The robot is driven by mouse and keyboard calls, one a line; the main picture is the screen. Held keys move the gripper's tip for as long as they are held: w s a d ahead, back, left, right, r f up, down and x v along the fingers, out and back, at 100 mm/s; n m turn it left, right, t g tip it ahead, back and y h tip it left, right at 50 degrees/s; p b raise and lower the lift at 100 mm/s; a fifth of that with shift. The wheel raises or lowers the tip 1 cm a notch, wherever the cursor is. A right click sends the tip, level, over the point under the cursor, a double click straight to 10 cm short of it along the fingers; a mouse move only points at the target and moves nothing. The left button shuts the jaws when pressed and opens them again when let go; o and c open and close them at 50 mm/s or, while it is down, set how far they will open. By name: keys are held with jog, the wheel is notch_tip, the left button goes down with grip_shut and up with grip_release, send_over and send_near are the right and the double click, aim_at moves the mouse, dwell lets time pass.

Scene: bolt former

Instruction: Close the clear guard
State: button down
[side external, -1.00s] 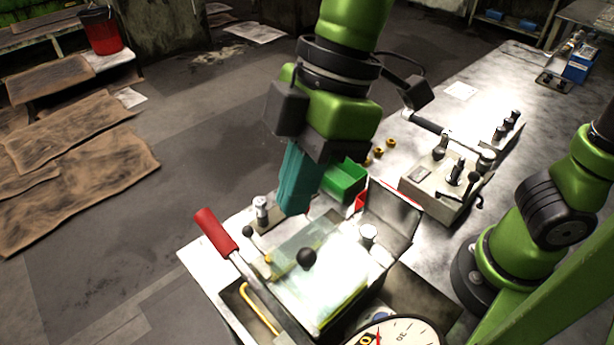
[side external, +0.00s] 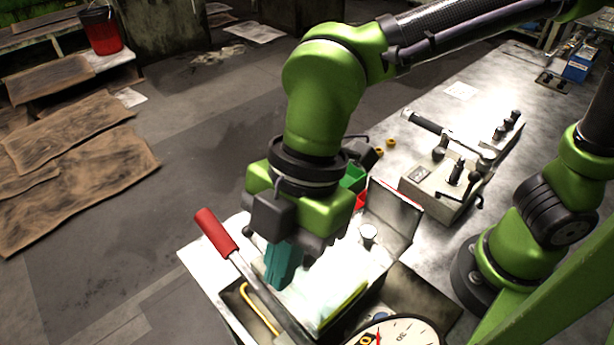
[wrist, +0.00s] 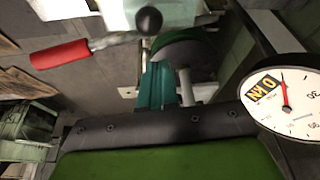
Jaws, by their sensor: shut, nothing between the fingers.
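The clear guard (side external: 340,278) is a see-through panel over the top of the machine, with a yellow strip (side external: 345,304) near its right edge. My gripper (side external: 283,268), with teal fingers, is over the guard's left part and covers much of it in the side view. In the wrist view the shut, empty fingers (wrist: 158,85) point toward a round black knob (wrist: 149,20), which lies just beyond their tips. The knob is hidden behind my gripper in the side view. I cannot tell whether the fingers touch the guard or how far it is tilted.
A red-handled lever (side external: 216,232) rises left of my gripper. A round dial (side external: 395,333) stands at the front, and a grey upright panel (side external: 392,213) behind the guard. A control box (side external: 446,187) with levers sits on the bench. Green and red bins are partly hidden behind my gripper.

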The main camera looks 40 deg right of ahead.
aim_at(321, 264)
jog(key=shift+w+d+f, duration=0.1)
jog(key=shift+d+f, duration=0.1)
jog(key=shift+d, duration=0.45)
jog(key=shift+w+d+f, duration=0.1)
jog(key=shift+d+f, duration=0.05)
jog(key=shift+d, duration=0.45)
